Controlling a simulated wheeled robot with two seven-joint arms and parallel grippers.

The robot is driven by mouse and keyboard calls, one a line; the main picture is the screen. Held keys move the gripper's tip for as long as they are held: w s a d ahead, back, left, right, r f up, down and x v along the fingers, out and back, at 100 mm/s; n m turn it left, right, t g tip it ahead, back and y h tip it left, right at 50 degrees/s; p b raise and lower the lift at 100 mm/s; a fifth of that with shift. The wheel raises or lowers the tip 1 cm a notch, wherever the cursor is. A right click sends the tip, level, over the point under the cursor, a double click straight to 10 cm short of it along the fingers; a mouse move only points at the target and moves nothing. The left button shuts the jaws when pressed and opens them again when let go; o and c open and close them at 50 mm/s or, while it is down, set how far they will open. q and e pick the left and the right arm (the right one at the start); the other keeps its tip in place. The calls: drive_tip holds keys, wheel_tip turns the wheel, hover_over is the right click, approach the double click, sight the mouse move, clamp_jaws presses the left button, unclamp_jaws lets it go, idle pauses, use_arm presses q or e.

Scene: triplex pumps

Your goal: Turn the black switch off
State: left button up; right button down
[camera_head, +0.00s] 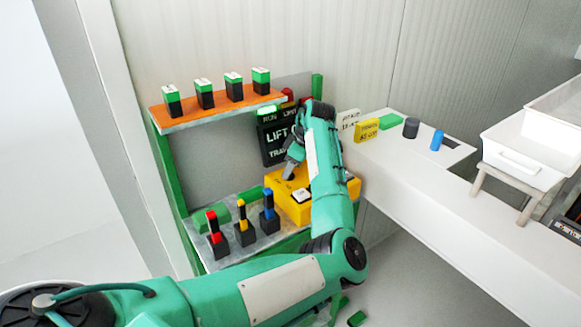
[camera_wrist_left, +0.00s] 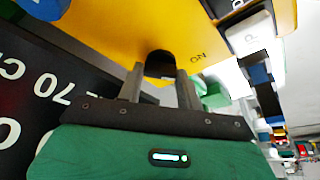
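The yellow control box (camera_head: 327,205) sits on the grey lower shelf in the head view, partly behind my left arm. Its yellow face (camera_wrist_left: 110,30) fills the top of the left wrist view. The black switch (camera_wrist_left: 160,64) stands on that face, beside the printed word ON. My left gripper (camera_wrist_left: 160,80) has its two fingers apart, one on each side of the switch, with a narrow gap showing. In the head view my left gripper (camera_head: 291,166) is at the box's top, and the switch is hard to make out there. My right gripper is not in view.
Red, yellow and blue-topped levers (camera_head: 243,225) stand left of the box. An orange shelf (camera_head: 222,112) above holds several green-topped black blocks. A black LIFT/TRAVEL panel (camera_head: 275,143) is behind the gripper. A white counter (camera_head: 430,195) with small items runs right.

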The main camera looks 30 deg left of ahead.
use_arm(q)
drive_tip(key=shift+c, duration=0.6)
drive_tip(key=shift+r+p, duration=0.1)
drive_tip(key=shift+p, duration=0.3)
drive_tip(key=m+p, duration=0.2)
drive_tip(key=shift+s+r+t+p, duration=0.1)
drive_tip(key=shift+r+t+p, duration=0.05)
drive_tip(key=shift+t+p, duration=0.2)
drive_tip(key=m+t+p, duration=0.1)
drive_tip(key=m+p, duration=0.2)
drive_tip(key=p, duration=0.1)
drive_tip(key=shift+s+m+t+p, duration=0.1)
drive_tip(key=shift+m+t+p, duration=0.2)
drive_tip(key=shift+p, duration=0.1)
drive_tip(key=shift+f+m+t+p, duration=0.2)
drive_tip(key=shift+m+t+p, duration=0.15)
drive_tip(key=shift+m+p, duration=0.7)
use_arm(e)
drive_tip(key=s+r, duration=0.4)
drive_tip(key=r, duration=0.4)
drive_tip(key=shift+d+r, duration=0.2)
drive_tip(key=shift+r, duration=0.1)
use_arm(q)
drive_tip(key=o, duration=1)
